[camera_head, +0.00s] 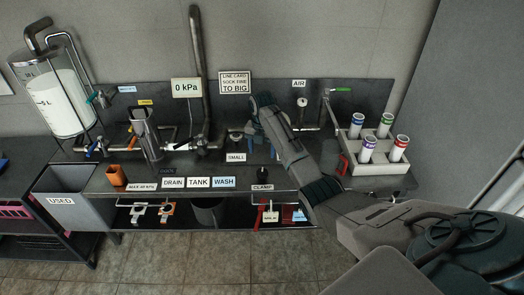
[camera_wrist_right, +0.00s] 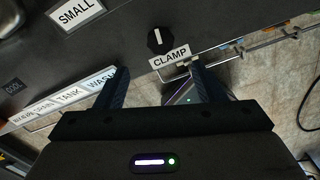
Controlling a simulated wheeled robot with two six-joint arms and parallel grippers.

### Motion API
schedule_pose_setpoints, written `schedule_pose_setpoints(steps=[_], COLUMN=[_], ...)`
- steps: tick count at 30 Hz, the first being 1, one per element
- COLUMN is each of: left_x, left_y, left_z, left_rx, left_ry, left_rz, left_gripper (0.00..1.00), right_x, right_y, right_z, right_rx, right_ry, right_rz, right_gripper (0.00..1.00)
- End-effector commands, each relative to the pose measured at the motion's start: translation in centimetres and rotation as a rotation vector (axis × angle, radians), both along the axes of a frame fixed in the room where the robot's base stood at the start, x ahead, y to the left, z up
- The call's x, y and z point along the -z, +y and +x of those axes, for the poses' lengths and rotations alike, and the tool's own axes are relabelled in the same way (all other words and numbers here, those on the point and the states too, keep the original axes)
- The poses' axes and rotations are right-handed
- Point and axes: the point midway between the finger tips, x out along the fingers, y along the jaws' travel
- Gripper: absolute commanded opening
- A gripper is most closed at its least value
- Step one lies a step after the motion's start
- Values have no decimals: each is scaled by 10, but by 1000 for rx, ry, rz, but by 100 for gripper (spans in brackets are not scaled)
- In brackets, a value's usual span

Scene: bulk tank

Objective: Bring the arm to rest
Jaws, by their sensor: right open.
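My right arm comes in from the lower right in the head view. Its right gripper (camera_head: 260,103) is at the end of the raised forearm and overlaps the middle of the bench in the picture. In the right wrist view the right gripper (camera_wrist_right: 156,76) has its two dark fingers spread, with nothing between them. The black clamp knob (camera_wrist_right: 160,41) and its CLAMP label (camera_wrist_right: 170,57) lie beyond the fingers, apart from them. My left gripper is not in view.
The bench (camera_head: 105,186) holds a rack (camera_head: 378,168) with several tubes right of my forearm. A vertical pipe (camera_head: 197,70), the 0 kPa display (camera_head: 186,88) and an orange cup (camera_head: 116,175) stand further left. A grey USED bin (camera_head: 77,188) stands at the left. The front floor is clear.

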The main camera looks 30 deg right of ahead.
Motion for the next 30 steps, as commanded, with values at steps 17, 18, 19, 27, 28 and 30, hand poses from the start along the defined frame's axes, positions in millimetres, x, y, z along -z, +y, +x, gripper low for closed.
schedule_pose_setpoints(steps=[17, 18, 19, 27, 28, 30], left_x=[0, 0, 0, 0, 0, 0], left_y=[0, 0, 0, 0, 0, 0], left_z=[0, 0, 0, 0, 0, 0], left_rx=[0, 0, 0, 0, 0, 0], left_ry=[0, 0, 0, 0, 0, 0], left_rz=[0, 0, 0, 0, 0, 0], left_gripper=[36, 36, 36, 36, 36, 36], right_x=[1, 4, 8, 69, 75, 87], right_y=[1, 3, 4, 42, 47, 59], right_z=[-2, -4, -7, -81, -93, -121], right_rx=[7, 20, 38, 441, 500, 636], right_ry=[0, -1, -1, -69, -81, -108], right_rz=[-1, -4, -8, -54, -55, -53], right_gripper=[63, 63, 63, 63, 63, 63])
